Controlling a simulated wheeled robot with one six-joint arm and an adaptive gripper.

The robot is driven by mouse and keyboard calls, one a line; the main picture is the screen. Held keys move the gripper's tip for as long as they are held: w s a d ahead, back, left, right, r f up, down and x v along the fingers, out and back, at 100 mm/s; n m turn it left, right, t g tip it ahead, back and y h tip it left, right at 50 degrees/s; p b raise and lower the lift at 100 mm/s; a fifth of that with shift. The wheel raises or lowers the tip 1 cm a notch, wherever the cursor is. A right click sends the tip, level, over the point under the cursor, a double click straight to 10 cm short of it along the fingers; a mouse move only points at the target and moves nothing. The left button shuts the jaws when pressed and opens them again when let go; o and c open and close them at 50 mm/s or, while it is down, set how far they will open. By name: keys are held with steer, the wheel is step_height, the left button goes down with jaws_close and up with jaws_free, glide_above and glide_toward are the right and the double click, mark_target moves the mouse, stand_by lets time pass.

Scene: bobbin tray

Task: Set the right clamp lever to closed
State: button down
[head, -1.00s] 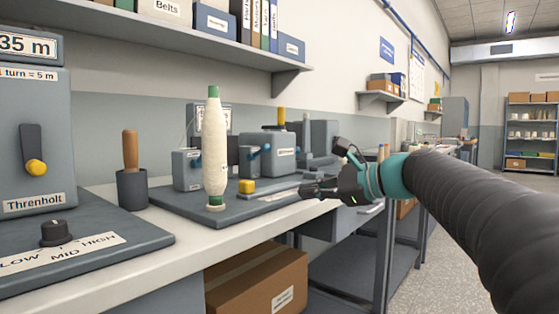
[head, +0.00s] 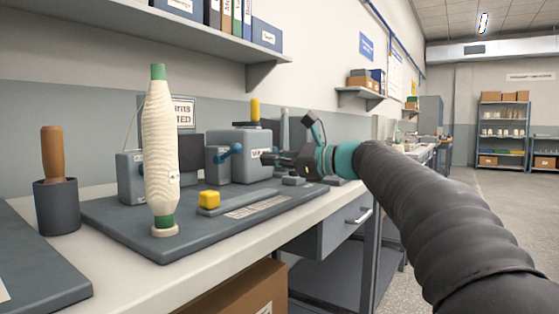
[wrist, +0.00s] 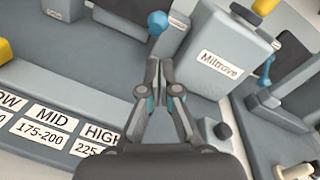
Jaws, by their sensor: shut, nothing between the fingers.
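Of the two blue levers on the bobbin station in the head view, the right one (head: 231,150) stands at the left side of the grey box (head: 250,171). Its round knob tilts up to the right. A blue knob (wrist: 158,20) shows ahead of my fingers in the wrist view. The left blue lever (head: 146,156) is mostly hidden by the cream bobbin (head: 161,150). My gripper (head: 266,160) is shut and empty, in front of the box and right of the right lever, apart from it. In the wrist view its fingertips (wrist: 157,76) are together.
A yellow-knobbed slider (head: 209,200) lies on the base plate (head: 130,227), with a LOW-MID-HIGH label (wrist: 48,130). In the wrist view another blue lever (wrist: 267,72) stands right of the Miltrove box (wrist: 215,60). A wooden-handled tool (head: 52,160) stands in a cup at left.

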mark_target(250, 159)
steer(key=x, duration=0.5)
steer(key=shift+w+a+f, duration=0.1)
steer(key=shift+a, duration=0.25)
